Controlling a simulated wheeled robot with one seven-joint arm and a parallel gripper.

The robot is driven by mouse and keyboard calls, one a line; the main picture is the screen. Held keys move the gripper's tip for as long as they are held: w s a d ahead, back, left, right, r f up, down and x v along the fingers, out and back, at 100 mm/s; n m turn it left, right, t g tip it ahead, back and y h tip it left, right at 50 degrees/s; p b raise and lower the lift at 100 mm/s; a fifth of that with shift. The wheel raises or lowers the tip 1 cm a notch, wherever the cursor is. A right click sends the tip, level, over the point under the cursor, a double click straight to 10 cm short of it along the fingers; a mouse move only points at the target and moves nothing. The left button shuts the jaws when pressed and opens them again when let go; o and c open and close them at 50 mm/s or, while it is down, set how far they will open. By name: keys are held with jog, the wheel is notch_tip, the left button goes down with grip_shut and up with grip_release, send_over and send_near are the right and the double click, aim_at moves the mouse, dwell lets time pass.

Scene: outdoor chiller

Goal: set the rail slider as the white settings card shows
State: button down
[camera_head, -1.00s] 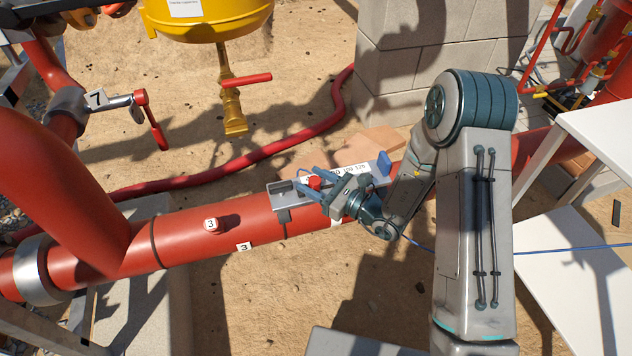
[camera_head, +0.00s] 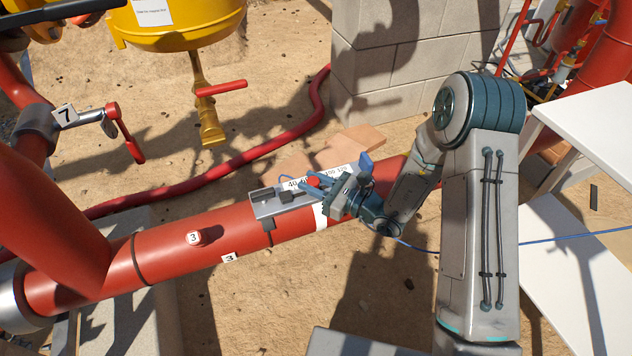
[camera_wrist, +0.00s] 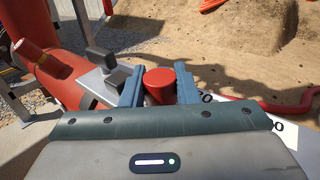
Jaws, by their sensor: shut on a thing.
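The rail slider has a red round knob (camera_head: 314,181) and sits on a grey metal rail (camera_head: 262,203) on top of the red pipe. A white scale strip (camera_head: 335,171) with printed numbers runs along the rail's far side, partly hidden by my gripper. My gripper (camera_head: 322,186) is shut on the red knob; in the wrist view the knob (camera_wrist: 159,84) stands between the two blue fingers. A white card (camera_head: 152,11) with small text is on the yellow vessel at the top; its text is too small to read.
The red pipe (camera_head: 190,250) carries a knob and a plate marked 3. A red lever valve (camera_head: 122,132) marked 7 is at the left. A block wall (camera_head: 405,60) stands behind, and white tables (camera_head: 590,130) are at the right. Sandy ground lies between.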

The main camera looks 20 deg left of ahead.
jog(key=shift+s+a, duration=0.2)
jog(key=shift+a, duration=0.05)
jog(key=c, duration=1.1)
grip_release()
jog(key=shift+d, duration=0.1)
jog(key=p+v, duration=0.1)
jog(key=v, duration=1.2)
jog(key=shift+d, duration=0.35)
